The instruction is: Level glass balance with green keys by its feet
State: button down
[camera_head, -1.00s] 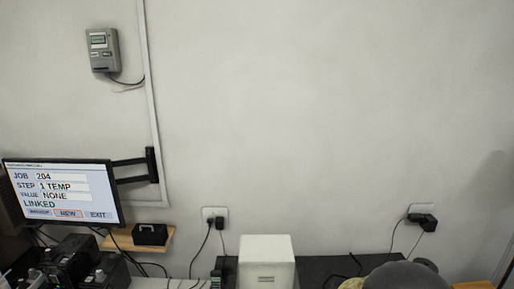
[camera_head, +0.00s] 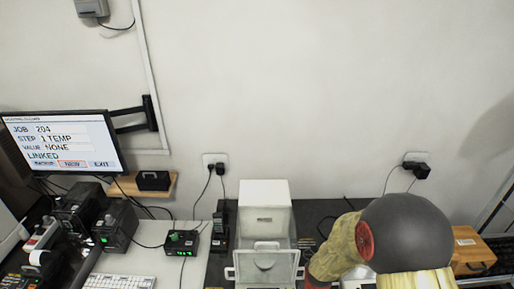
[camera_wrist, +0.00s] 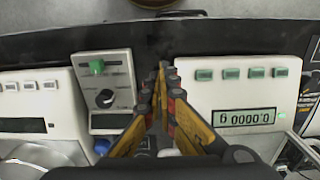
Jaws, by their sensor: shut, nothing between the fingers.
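In the wrist view a white balance with a row of green keys (camera_wrist: 242,73) stands at the right. Its lit display (camera_wrist: 244,117) appears upside down and reads 0.0000 g. My gripper (camera_wrist: 163,68) is shut and empty, left of this balance and beside a grey box. The balance's feet and level bubble cannot be made out. In the head view a white balance with a clear glass chamber (camera_head: 265,208) stands on the dark table; its keys are out of frame, so I cannot tell whether it is the same one.
A grey box with a green switch and black knob (camera_wrist: 105,88) and a white-keyed balance (camera_wrist: 38,100) are at the wrist view's left. In the head view are a monitor (camera_head: 62,145), a small green-lit device (camera_head: 182,242), a keyboard (camera_head: 120,281) and a wooden box (camera_head: 470,252).

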jog(key=shift+w+a+r+p, duration=0.15)
jog(key=shift+r+p, duration=0.4)
jog(key=shift+r, duration=0.65)
jog(key=shift+f, duration=0.1)
